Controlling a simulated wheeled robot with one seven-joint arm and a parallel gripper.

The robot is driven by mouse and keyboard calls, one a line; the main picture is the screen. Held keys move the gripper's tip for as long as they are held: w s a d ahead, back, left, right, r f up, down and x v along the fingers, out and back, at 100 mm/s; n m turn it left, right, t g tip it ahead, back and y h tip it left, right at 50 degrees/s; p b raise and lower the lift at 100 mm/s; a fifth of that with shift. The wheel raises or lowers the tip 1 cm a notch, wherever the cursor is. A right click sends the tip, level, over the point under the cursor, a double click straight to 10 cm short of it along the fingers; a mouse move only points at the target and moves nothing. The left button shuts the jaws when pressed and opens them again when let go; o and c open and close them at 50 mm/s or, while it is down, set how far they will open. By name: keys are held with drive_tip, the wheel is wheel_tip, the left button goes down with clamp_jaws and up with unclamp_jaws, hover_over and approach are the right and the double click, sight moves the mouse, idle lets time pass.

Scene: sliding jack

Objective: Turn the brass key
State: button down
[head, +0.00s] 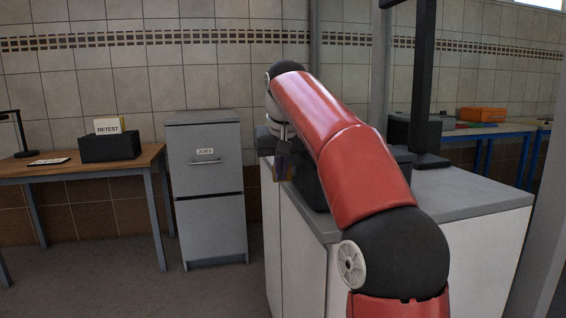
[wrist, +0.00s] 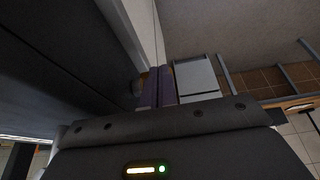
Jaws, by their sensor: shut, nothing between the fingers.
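My gripper (head: 283,168) is at the left edge of the white-fronted counter, partly behind my red arm in the head view. In the wrist view its two purple-grey fingers (wrist: 157,84) are side by side and shut, with nothing held. I cannot make out the brass key in either view. A small dull brownish patch shows by the fingertips in the wrist view, too dark and small to identify. A dark box (head: 312,190) on the counter is mostly hidden behind my arm.
The counter (head: 470,186) has a grey top and a dark upright post (head: 425,80). A grey filing cabinet (head: 208,190) labelled JOBS stands left of it. Further left, a wooden table (head: 75,169) bears a black box (head: 109,147) with a RETEST card. Open floor lies in front.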

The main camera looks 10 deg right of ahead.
drive_tip(key=shift+w+r+t, duration=0.25)
drive_tip(key=shift+w+t, duration=0.25)
drive_tip(key=shift+w, duration=0.35)
drive_tip(key=shift+w+r+p, duration=0.15)
drive_tip(key=shift+r+p, duration=0.15)
drive_tip(key=shift+p, duration=0.05)
drive_tip(key=shift+g, duration=0.5)
drive_tip(key=shift+w+r+p, duration=0.2)
drive_tip(key=shift+w+r, duration=0.3)
drive_tip(key=shift+r, duration=0.3)
drive_tip(key=shift+w+r+p, duration=0.2)
drive_tip(key=shift+w+r, duration=0.35)
drive_tip(key=shift+r, duration=0.3)
drive_tip(key=shift+w+r+p, duration=0.2)
drive_tip(key=shift+w+r, duration=0.3)
drive_tip(key=shift+r, duration=0.3)
